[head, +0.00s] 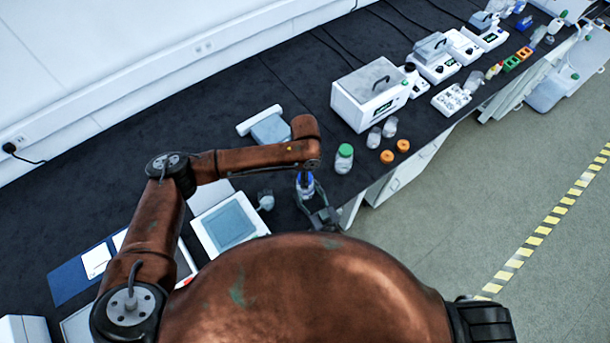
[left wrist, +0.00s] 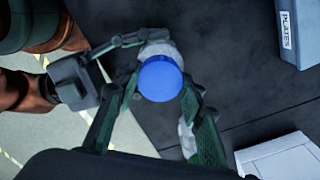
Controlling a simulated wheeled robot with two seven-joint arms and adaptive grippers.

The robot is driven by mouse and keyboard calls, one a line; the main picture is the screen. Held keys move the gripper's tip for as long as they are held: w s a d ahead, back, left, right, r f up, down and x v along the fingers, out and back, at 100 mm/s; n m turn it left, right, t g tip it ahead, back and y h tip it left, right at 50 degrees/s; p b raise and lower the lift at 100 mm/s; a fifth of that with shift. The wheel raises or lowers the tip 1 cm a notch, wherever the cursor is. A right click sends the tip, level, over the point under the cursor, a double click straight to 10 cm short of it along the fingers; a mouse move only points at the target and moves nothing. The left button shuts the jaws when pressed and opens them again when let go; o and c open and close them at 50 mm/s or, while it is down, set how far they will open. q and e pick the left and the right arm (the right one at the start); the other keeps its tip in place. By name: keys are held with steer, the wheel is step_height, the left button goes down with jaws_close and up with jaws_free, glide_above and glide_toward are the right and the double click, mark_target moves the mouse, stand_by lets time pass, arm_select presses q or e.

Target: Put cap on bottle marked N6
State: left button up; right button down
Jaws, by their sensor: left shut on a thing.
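A blue cap (left wrist: 160,78) lies between the fingers of my left gripper (left wrist: 158,95) in the left wrist view, and that gripper is shut on it. In the head view the blue cap (head: 305,179) is under the end of my left arm. A pale bottle (left wrist: 163,48) is below the cap and mostly hidden by it. I cannot tell whether cap and bottle touch. My right gripper (head: 321,217) is beside the bottle at the table's front edge. Its fingers reach around the bottle's side in the left wrist view, but their grip is hidden. No N6 mark is readable.
A green-capped bottle (head: 344,160) stands right of the left gripper. Two orange caps (head: 395,151) and two clear jars (head: 382,132) lie beyond it, near a white lidded box (head: 370,94). A balance-like device (head: 229,224) and a small vessel (head: 265,200) are to the left.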

arm_select(q)
steer(key=o, duration=1.3)
steer(key=shift+o, duration=0.2)
step_height(320, 180, up, 12)
arm_select(e)
steer(key=c, duration=0.9)
jaws_free()
steer(key=shift+o, duration=0.2)
steer(key=shift+s, duration=0.1)
steer(key=v, duration=1.2)
